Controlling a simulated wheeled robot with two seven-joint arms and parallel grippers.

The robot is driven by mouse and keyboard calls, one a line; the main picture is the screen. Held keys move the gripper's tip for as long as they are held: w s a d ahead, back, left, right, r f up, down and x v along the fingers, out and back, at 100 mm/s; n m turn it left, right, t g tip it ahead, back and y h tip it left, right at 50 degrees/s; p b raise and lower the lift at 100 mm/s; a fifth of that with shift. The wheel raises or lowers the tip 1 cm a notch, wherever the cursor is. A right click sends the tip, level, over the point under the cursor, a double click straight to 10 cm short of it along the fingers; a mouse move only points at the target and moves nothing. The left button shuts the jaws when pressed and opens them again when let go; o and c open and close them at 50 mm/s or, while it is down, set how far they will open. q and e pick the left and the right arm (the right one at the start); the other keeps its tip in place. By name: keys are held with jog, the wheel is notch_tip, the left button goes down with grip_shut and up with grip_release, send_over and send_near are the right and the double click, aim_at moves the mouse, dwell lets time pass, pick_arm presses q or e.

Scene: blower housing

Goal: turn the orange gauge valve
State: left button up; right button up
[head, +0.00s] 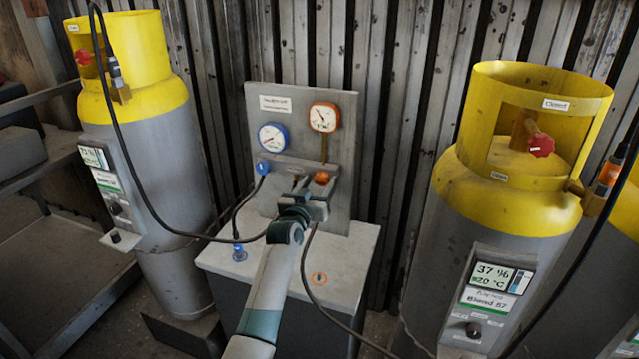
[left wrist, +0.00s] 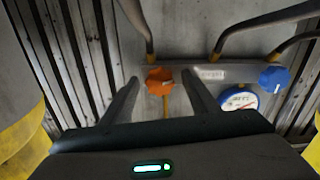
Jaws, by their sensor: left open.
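The orange gauge valve (head: 322,177) is a faceted knob on the grey upright panel, below the orange-rimmed gauge (head: 324,117). My left gripper (head: 309,184) is at the panel, just in front of the valve, and partly covers it in the head view. In the left wrist view the orange valve (left wrist: 159,80) appears between the tips of the two spread fingers (left wrist: 160,84). The fingers are open, with a gap on each side of the knob. I cannot tell how deep the knob sits between them. My right gripper is in neither view.
A blue valve (head: 262,167) and a blue-rimmed gauge (head: 272,136) are left of the orange valve. Dark hoses hang around the panel and my arm. Yellow-topped cylinders stand left (head: 150,120) and right (head: 450,200). The panel stands on a grey bench (head: 350,265).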

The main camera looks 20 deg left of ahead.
pick_arm(q)
jog(key=shift+c, duration=0.2)
jog(key=c, duration=1)
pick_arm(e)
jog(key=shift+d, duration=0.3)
